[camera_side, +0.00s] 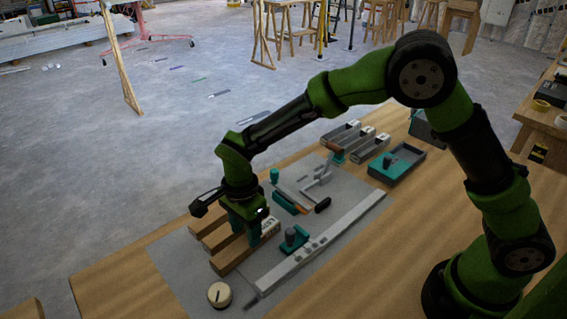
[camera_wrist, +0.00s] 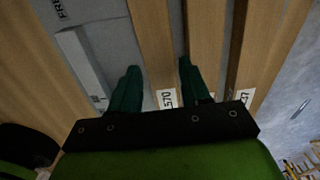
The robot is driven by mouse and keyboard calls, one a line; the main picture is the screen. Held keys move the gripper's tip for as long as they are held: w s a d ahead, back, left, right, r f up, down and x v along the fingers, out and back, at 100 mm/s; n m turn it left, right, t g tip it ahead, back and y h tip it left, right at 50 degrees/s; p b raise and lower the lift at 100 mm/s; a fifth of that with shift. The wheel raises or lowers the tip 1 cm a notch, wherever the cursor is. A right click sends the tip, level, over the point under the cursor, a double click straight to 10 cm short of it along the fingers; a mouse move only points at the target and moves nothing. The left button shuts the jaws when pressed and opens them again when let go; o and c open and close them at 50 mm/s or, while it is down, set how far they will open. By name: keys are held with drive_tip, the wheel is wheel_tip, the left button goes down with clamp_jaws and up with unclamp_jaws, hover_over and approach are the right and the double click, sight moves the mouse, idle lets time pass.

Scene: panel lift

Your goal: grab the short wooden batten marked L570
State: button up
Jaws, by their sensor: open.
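Several wooden battens lie side by side. The front batten (camera_side: 232,259) carries a white end label; in the wrist view this batten (camera_wrist: 152,40) has a label reading about L570. My gripper (camera_side: 246,234) is open over the front batten. In the wrist view my gripper (camera_wrist: 160,66) has one dark green finger on each side of that batten, the right one in the gap beside the middle batten (camera_wrist: 205,35). Whether the fingers touch the wood I cannot tell.
A grey mat (camera_side: 182,258) lies under the battens. A long grey rail (camera_side: 320,245) and a teal fixture (camera_side: 293,240) stand close to the gripper's right. Grey trays (camera_side: 397,164) stand farther back.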

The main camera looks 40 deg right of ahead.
sight(247, 244)
wheel_tip(247, 244, down, 2)
drive_tip(key=shift+f, duration=0.25)
drive_tip(key=c, duration=0.7)
drive_tip(key=shift+c, duration=0.2)
drive_tip(key=shift+r, duration=0.1)
